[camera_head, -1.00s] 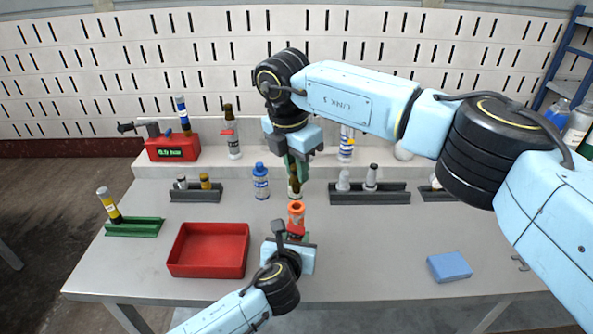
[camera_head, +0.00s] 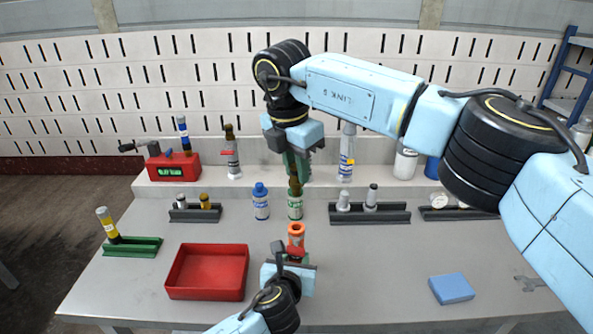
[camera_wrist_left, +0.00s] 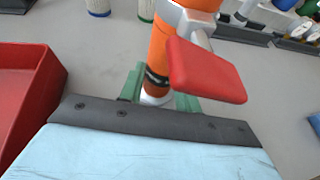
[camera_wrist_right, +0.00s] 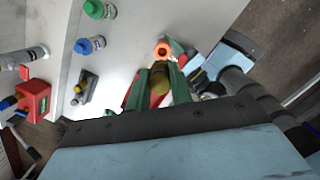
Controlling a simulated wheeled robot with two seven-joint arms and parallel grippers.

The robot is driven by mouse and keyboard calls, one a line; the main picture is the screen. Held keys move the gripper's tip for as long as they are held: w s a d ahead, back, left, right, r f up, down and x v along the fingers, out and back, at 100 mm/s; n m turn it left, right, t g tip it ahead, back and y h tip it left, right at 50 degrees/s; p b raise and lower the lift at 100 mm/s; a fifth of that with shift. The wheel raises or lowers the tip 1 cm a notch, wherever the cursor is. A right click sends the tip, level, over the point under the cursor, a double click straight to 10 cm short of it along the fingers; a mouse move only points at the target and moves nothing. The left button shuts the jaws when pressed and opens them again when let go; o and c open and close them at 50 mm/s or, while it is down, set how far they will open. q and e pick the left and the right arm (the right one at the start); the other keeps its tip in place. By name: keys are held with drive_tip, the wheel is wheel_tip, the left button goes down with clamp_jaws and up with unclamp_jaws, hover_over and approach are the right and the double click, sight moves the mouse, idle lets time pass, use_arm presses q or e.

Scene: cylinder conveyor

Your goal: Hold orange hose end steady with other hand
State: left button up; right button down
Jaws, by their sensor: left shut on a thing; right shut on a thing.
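The orange hose end (camera_head: 296,240) stands upright near the middle of the table, its round open top facing up. My left gripper (camera_wrist_left: 160,95) is shut on it low down, with green fingers on either side. A grey clamp with a red lever (camera_wrist_left: 207,72) sits on the orange body. My right gripper (camera_head: 297,165) is above and behind it in the head view, shut on a brown cylinder (camera_wrist_right: 160,78). The right wrist view shows the orange ring (camera_wrist_right: 163,48) just past the brown cylinder's end. I cannot tell the exact gap between them.
A red tray (camera_head: 207,294) lies left of my left gripper. A blue-capped bottle (camera_head: 261,202) and a green-labelled bottle (camera_head: 295,206) stand behind. Dark racks (camera_head: 370,218) hold small cylinders.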

use_arm(q)
drive_tip(key=o, duration=1.1)
drive_tip(key=shift+o, duration=0.2)
drive_tip(key=v, duration=1.1)
drive_tip(key=shift+s+a+r, duration=0.15)
drive_tip(key=shift+s, duration=0.25)
drive_tip(key=shift+s+r, duration=0.1)
drive_tip(key=shift+r, duration=0.15)
use_arm(e)
drive_tip(key=shift+r, duration=0.3)
drive_tip(key=shift+r+p, duration=1.75)
drive_tip(key=shift+r, duration=0.5)
use_arm(q)
wheel_tip(320, 180, up, 3)
